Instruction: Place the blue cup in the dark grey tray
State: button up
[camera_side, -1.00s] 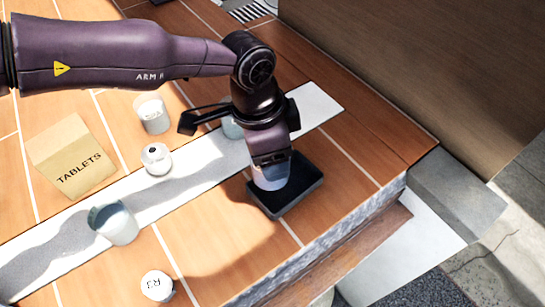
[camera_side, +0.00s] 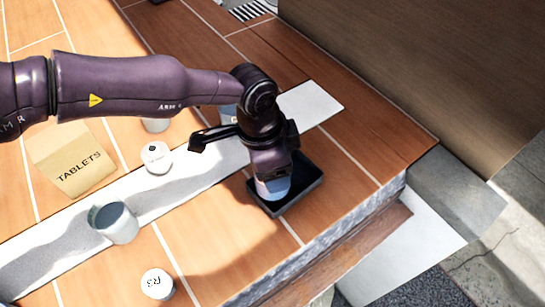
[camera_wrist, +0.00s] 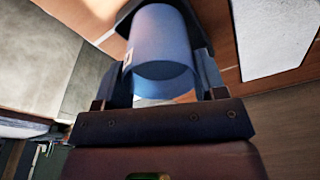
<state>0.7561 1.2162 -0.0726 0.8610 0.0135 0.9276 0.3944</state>
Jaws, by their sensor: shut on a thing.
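The blue cup (camera_side: 273,188) is held under my gripper (camera_side: 271,174), inside the outline of the dark grey tray (camera_side: 315,183) near the table's right edge. I cannot tell whether its base touches the tray floor. In the wrist view the blue cup (camera_wrist: 162,45) sits between the two fingers of my gripper (camera_wrist: 163,75), one on each side, and its round opening faces the camera. Part of the tray is hidden behind my gripper and the cup.
A grey-blue cup (camera_side: 115,223), a white R3 jar (camera_side: 157,284), a white jar (camera_side: 157,158) and a TABLETS box (camera_side: 72,160) stand to the left. Another cup (camera_side: 155,125) and a bluish vessel (camera_side: 228,113) are partly behind my arm. The tiles front of the tray are clear.

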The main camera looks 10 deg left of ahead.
jog(key=o, duration=1)
notch_tip(320, 180, up, 13)
jog(key=a, duration=0.1)
jog(key=shift+s+a, duration=0.3)
jog(key=shift+s, duration=0.05)
jog(key=shift+r, duration=0.1)
